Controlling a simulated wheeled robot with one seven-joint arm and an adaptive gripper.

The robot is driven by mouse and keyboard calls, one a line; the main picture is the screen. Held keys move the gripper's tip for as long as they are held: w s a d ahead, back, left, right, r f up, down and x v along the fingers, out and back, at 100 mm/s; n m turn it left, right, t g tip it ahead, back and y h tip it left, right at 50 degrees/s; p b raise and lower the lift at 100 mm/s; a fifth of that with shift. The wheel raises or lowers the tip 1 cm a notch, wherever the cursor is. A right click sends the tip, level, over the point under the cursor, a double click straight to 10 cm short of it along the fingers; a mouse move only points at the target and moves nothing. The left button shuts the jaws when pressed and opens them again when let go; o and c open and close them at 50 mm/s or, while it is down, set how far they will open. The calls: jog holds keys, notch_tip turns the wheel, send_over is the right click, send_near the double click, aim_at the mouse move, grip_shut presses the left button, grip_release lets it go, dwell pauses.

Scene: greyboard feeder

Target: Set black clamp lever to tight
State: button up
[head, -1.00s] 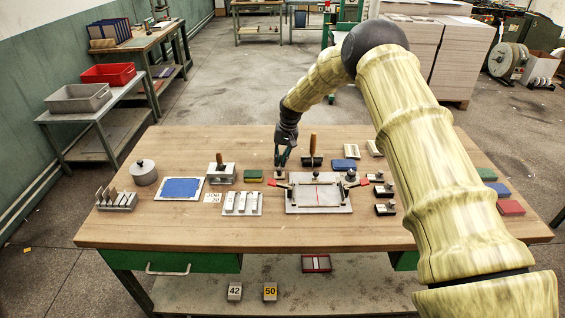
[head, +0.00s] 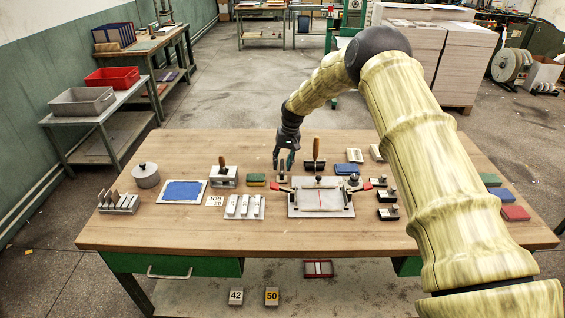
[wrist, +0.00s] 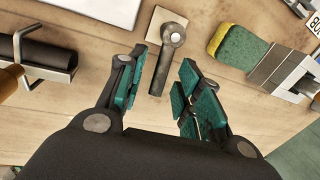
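The black clamp lever (wrist: 164,62) is a dark bar with a round silver pivot on a small beige square base. In the wrist view it points down the picture, its free end lying in the gap between my fingers. In the head view the lever (head: 282,172) is small, behind the left part of the white plate fixture (head: 320,208). My gripper (wrist: 156,88) is open, with green-padded fingers on either side of the lever's end, and holds nothing. In the head view my gripper (head: 284,160) is just above and behind the lever. I cannot tell its exact height.
A roller with a wooden handle (head: 315,160) stands close to the right of the lever. A yellow-green sponge (head: 256,180) lies to its left, and a scraper-like metal block (head: 223,178) beyond. Red-tipped arms (head: 281,188) sit on the fixture.

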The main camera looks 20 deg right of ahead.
notch_tip(320, 180, up, 12)
jog(key=d, duration=0.2)
jog(key=shift+s, duration=0.2)
dwell(0.3)
jog(key=shift+d+f, duration=0.1)
